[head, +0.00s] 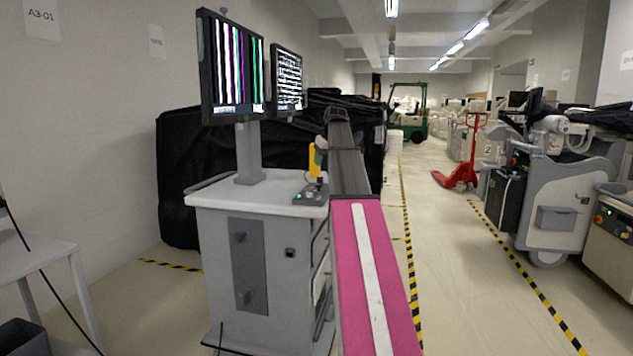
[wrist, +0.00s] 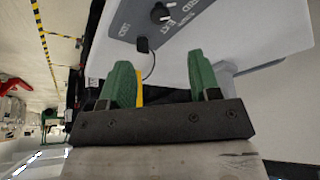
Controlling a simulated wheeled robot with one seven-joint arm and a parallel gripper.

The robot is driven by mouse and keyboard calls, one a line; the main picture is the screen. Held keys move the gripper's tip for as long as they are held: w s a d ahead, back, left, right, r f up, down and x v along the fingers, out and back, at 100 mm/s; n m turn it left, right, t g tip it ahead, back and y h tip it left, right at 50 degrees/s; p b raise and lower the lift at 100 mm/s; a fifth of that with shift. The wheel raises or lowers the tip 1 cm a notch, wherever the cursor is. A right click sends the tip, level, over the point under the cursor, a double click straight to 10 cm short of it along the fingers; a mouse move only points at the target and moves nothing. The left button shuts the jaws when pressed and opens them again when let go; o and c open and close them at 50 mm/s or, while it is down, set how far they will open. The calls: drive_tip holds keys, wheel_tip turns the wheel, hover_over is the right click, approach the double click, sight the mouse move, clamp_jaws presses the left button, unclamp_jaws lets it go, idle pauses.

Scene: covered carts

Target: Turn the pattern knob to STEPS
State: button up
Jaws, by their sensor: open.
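The pattern knob appears to be the small black round knob (wrist: 160,12) with a white mark, on a grey labelled panel (wrist: 196,22) at the top of the wrist view. Lettering beside it seems to include EXT; the label under the pointer cannot be read surely. My gripper (wrist: 158,84) is open and empty, its two green fingers apart, below the knob in that view and not touching it. In the head view, a grey control box (head: 311,194) with a green light sits on the cart top; my gripper cannot be made out there.
The white cart (head: 205,270) carries two lit monitors (head: 233,65) (head: 287,80). A yellow upright object (head: 315,160) stands near the control box. Black covers (head: 178,185) are behind. A red pallet jack (head: 462,165) and machines are right; the marked aisle is clear.

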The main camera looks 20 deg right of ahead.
sight(320, 185)
drive_tip(key=x, duration=1)
drive_tip(key=shift+f, duration=0.3)
drive_tip(key=c, duration=0.9)
